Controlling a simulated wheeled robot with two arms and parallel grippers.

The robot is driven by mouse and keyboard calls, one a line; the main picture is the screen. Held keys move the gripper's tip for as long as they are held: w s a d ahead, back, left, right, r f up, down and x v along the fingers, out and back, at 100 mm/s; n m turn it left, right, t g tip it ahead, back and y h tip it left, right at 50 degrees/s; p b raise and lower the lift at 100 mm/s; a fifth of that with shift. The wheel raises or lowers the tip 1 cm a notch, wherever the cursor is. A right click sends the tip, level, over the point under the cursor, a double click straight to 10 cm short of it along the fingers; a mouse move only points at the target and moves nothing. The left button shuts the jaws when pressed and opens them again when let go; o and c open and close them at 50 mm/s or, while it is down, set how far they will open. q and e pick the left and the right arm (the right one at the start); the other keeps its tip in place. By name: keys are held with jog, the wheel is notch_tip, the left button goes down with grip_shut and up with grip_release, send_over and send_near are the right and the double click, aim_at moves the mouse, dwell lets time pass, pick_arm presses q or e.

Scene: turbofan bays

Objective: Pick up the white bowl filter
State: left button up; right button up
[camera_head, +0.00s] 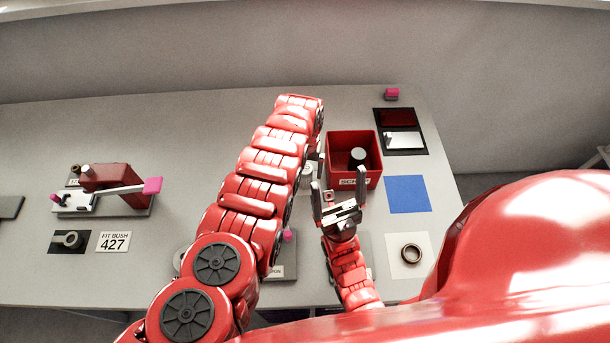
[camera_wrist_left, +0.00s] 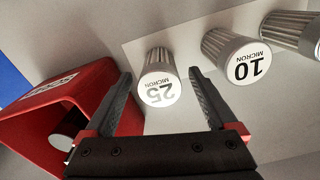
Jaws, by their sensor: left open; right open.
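A ribbed filter with a white end marked "25 micron" (camera_wrist_left: 160,90) stands between the fingers of my left gripper (camera_wrist_left: 160,74) in the left wrist view. The fingers are open, with a gap visible on both sides of it. Similar filters stand to its right: one marked "10 micron" (camera_wrist_left: 238,58) and another (camera_wrist_left: 300,32) cut by the picture's edge. In the head view my left arm hides most of this row, and a pale cylinder (camera_head: 307,180) shows beside the arm. My left gripper is mostly hidden there. My right gripper (camera_head: 338,192) is open and empty in front of the red bin.
The red scrap bin (camera_head: 341,143) holds a cylinder (camera_head: 358,155) and stands close to my left gripper. A blue mat (camera_head: 407,194), a pale mat with a ring (camera_head: 411,253) and a black-framed tray (camera_head: 403,149) lie right. A red fixture (camera_head: 107,178) stands left.

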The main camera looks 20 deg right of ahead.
pick_arm(q)
notch_tip(320, 180, down, 3)
jog(key=b, duration=0.2)
jog(key=shift+s+b, duration=0.1)
jog(key=shift+b, duration=0.2)
jog(key=shift+r, duration=0.1)
jog(key=c, duration=0.5)
grip_shut()
jog(key=shift+r, duration=0.1)
